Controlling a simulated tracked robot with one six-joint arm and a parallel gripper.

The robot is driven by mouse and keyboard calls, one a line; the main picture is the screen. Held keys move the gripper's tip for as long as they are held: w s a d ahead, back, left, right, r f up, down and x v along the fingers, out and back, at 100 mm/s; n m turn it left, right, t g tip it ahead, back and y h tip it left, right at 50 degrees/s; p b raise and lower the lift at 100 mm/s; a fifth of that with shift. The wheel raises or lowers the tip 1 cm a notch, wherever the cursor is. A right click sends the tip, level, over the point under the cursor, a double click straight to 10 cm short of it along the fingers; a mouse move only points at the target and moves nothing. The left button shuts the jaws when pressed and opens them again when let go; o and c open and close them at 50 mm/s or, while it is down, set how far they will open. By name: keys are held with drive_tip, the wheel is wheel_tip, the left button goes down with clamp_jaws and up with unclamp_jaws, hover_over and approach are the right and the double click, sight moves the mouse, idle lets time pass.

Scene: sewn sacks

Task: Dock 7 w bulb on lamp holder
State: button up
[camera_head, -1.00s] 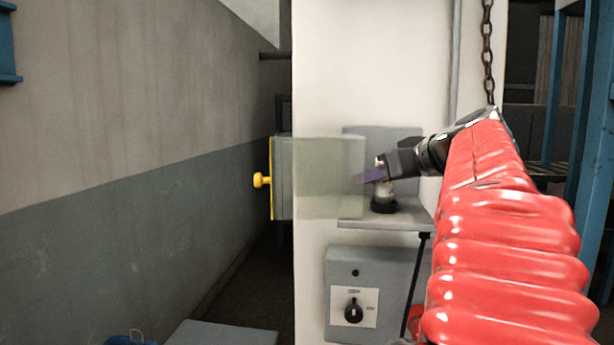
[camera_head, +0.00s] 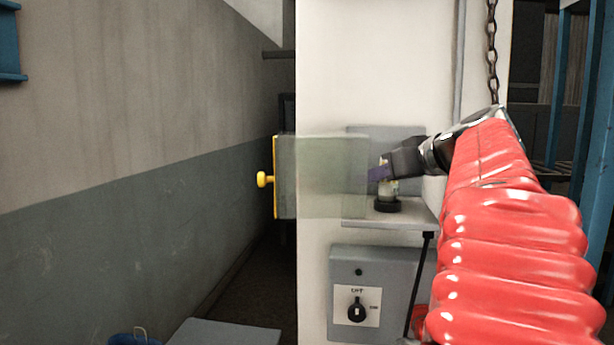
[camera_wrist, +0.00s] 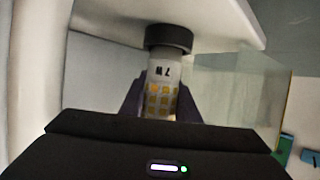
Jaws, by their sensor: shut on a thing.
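The 7 W bulb (camera_wrist: 163,75) is a pale cylinder with yellow LED squares and an upside-down "7 W" mark in the wrist view. Its base end meets the black round lamp holder (camera_wrist: 168,39) on the shelf; how deep it sits is hidden. In the head view the bulb (camera_head: 388,189) stands roughly upright above the holder (camera_head: 387,205). My gripper (camera_head: 381,173) is shut on the bulb's upper part. Its purple fingers lie on both sides of the bulb in the wrist view (camera_wrist: 160,105).
The holder stands on a grey shelf (camera_head: 390,222) on a white pillar. A clear panel (camera_head: 320,178) with a yellow knob (camera_head: 265,179) stands to the left, close to the fingers. A switch box (camera_head: 375,290) is below. A chain (camera_head: 491,50) hangs at right.

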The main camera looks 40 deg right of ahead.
drive_tip(key=shift+f, duration=0.55)
idle(0.4)
drive_tip(key=o, duration=0.8)
drive_tip(key=shift+v, duration=5.5)
